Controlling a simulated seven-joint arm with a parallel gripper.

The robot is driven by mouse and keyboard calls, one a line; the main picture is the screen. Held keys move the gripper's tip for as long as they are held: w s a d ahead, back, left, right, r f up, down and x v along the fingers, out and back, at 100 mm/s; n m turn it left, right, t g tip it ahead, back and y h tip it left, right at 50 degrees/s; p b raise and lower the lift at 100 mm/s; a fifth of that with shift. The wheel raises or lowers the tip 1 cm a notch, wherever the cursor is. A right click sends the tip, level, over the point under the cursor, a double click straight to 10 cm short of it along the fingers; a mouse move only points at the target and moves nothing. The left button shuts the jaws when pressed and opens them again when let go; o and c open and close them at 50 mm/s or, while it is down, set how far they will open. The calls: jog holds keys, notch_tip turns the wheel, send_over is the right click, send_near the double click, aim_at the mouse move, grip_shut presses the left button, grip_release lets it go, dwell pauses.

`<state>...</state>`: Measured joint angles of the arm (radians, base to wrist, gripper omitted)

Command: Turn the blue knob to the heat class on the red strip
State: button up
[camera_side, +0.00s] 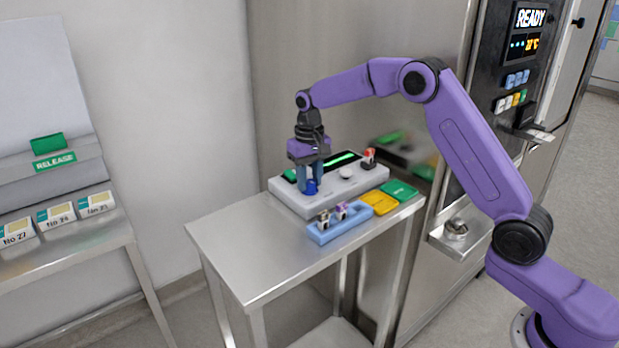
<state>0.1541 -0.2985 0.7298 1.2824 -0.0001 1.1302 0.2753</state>
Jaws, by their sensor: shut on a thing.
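The blue knob (311,187) stands on the left part of a light grey control box (342,197) on a steel table. My gripper (311,182) points straight down from above and is shut on the blue knob. Its fingers hide much of the knob, so I cannot read which way the knob points. A small piece with a red top (369,156) stands at the right end of the box. I cannot make out a red strip or any heat class markings in this view.
A blue tray (330,235) with small pieces lies in front of the box, beside a yellow pad (379,204) and a green pad (399,189). The steel table's (255,250) left front is clear. A steel machine with a READY display (530,17) stands at the right.

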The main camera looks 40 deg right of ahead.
aim_at(309, 181)
jog(key=n, duration=0.5)
jog(key=shift+r, duration=0.1)
jog(key=shift+n, duration=0.4)
jog(key=o, duration=1)
jog(key=shift+o, duration=0.2)
jog(key=shift+r, duration=0.1)
notch_tip(309, 181, up, 17)
jog(key=shift+r, duration=0.1)
dwell(0.4)
